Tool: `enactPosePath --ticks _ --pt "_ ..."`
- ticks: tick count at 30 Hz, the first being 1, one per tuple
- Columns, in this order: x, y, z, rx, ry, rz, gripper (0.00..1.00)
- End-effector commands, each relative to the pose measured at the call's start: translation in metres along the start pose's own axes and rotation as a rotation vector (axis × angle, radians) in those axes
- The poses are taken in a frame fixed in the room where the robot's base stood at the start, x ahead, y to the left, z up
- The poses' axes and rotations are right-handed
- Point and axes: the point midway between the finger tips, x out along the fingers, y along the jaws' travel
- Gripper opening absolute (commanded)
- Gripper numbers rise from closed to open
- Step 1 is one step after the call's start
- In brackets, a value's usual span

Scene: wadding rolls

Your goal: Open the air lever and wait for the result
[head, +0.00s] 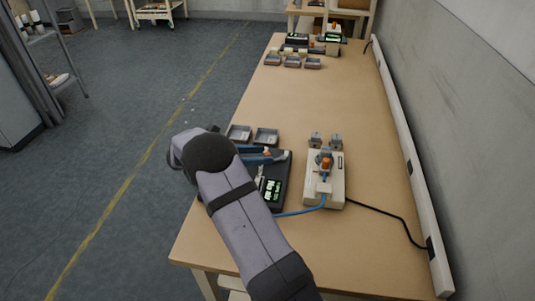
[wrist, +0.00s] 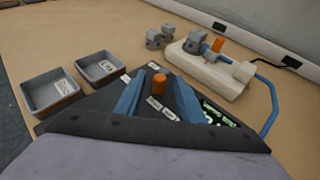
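A dark instrument box (head: 283,172) with a lit green display (head: 271,190) stands on the table. A blue hose (head: 300,212) links it to a pale fixture (head: 336,188), which has an orange part (head: 326,165) on top. My gripper (head: 265,155) is over the far end of the dark box. In the wrist view its two blue fingers (wrist: 158,96) are spread, with a short orange cylinder (wrist: 159,84) showing between them and a gap on each side. The pale fixture (wrist: 208,70) also shows there. I cannot tell for certain which part is the air lever.
Two small grey blocks (head: 315,140) (head: 336,140) stand behind the fixture. A black cable (head: 390,213) runs to the wall strip. A similar station (head: 305,45) is at the far end; the table between is clear.

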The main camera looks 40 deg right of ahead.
Motion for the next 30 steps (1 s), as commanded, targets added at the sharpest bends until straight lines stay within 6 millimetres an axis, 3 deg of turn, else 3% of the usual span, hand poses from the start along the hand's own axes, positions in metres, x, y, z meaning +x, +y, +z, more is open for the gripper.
enactPosePath --ticks 7,18,19,23,30 --pt "0.025 0.000 0.001 -0.001 -0.001 -0.002 0.35" --pt "0.031 0.000 0.000 0.000 0.000 0.000 0.35" --pt "0.031 0.000 0.000 0.000 0.000 0.000 0.33" --pt "0.030 0.000 0.000 0.000 0.000 0.000 0.02" --pt "0.031 0.001 0.000 0.004 -0.001 -0.008 0.00"
